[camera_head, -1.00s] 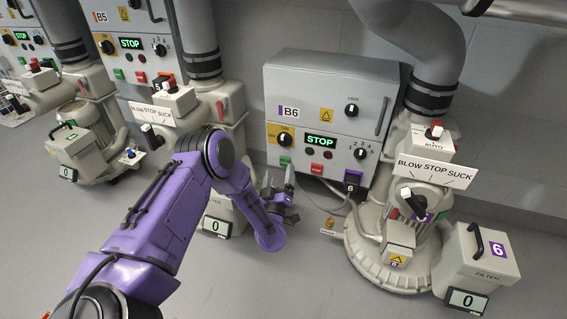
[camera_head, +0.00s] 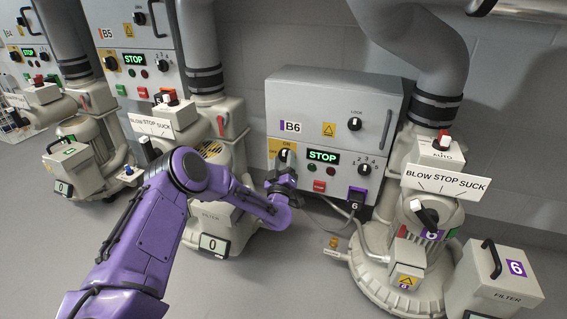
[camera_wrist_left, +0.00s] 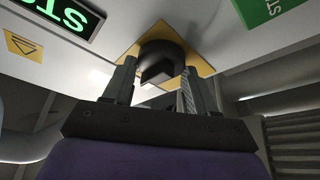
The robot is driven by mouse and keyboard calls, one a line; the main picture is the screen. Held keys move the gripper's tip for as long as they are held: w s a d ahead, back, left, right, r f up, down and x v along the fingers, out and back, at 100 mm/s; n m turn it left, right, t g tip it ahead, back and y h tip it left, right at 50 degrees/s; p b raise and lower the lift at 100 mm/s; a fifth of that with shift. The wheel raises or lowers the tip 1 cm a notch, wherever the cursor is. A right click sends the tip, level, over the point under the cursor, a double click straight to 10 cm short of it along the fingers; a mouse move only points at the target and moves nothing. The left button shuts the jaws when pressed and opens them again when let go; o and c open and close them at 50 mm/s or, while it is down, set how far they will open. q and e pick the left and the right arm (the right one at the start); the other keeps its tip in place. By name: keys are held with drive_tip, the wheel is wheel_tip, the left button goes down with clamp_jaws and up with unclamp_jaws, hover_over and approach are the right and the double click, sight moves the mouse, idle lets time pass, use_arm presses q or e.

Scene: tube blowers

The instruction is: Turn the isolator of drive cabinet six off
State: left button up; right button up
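Drive cabinet six (camera_head: 330,104) is the grey box labelled B6 in the middle of the head view. Its isolator is a black knob (camera_wrist_left: 160,58) on a yellow plate (camera_head: 273,147) marked ON and OFF, at the cabinet's lower left. My left gripper (camera_head: 284,168) is right in front of this knob and partly hides it. In the left wrist view the gripper's two fingers (camera_wrist_left: 158,80) stand apart with the knob between and just beyond their tips. I cannot tell whether they touch it, or where the knob points. My right gripper is not in view.
A green STOP display (camera_head: 323,156), a red button (camera_head: 319,186) and a numbered selector (camera_head: 366,170) sit right of the isolator. A lock knob (camera_head: 354,124) is above. A blower (camera_head: 400,250) with pipes stands at the right. Cabinet B5 (camera_head: 125,35) is at the left.

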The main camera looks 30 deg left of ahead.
use_arm(q)
drive_tip(key=c, duration=0.3)
drive_tip(key=shift+f, duration=0.1)
drive_tip(key=shift+c, duration=0.2)
idle(0.8)
drive_tip(key=o, duration=1)
drive_tip(key=shift+s, duration=0.1)
drive_tip(key=shift+s+d+p, duration=0.2)
drive_tip(key=shift+s+p, duration=0.05)
drive_tip(key=shift+p, duration=0.05)
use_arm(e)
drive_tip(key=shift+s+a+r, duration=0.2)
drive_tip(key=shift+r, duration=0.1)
use_arm(q)
drive_tip(key=p+v, duration=0.4)
drive_tip(key=v, duration=0.6)
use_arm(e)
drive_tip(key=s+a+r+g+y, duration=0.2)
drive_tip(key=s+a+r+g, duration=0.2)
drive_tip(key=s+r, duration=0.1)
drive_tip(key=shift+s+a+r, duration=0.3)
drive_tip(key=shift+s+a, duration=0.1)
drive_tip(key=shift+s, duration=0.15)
